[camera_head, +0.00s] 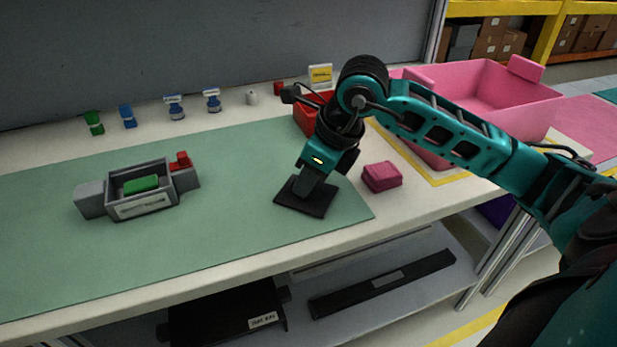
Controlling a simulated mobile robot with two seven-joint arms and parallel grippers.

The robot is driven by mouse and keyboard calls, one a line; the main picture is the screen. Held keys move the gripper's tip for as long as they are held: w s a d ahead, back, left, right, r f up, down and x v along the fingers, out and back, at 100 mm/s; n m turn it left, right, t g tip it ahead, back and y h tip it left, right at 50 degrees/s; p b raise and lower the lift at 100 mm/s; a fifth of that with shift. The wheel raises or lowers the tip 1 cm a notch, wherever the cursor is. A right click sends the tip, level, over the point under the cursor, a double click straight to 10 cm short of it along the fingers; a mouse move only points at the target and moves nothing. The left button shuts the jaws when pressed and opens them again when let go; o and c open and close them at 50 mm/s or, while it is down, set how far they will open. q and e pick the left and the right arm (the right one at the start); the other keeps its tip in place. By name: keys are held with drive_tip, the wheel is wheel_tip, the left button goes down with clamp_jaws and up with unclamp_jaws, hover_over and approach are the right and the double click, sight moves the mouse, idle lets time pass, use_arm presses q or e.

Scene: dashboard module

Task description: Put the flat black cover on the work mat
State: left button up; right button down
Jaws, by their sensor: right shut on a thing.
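The flat black cover (315,206) is at the right end of the green work mat (225,240), seen from above. My right gripper (308,192) comes down onto it from the right and is shut on it. The cover looks flat and level, over the mat near its right edge. I cannot tell whether its underside touches the mat. The fingertips are partly hidden by the gripper body. My left gripper is not in view.
A grey housing (142,207) with a green block inside stands left on the mat. A pink block (381,177) sits right of the cover. A red bin (310,118) and a pink crate (490,90) stand behind. Small green and blue parts line the back. The mat's middle is clear.

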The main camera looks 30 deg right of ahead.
drive_tip(key=shift+f, duration=0.15)
drive_tip(key=c, duration=1)
unclamp_jaws()
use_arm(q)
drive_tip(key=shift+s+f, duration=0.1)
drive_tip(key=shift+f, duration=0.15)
use_arm(e)
drive_tip(key=shift+r, duration=0.3)
use_arm(q)
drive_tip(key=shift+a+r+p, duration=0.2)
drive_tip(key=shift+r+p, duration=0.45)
drive_tip(key=shift+p, duration=0.25)
use_arm(e)
drive_tip(key=v, duration=1.1)
drive_tip(key=shift+s+d+r, duration=0.1)
drive_tip(key=shift+s+r, duration=0.05)
drive_tip(key=shift+r, duration=0.2)
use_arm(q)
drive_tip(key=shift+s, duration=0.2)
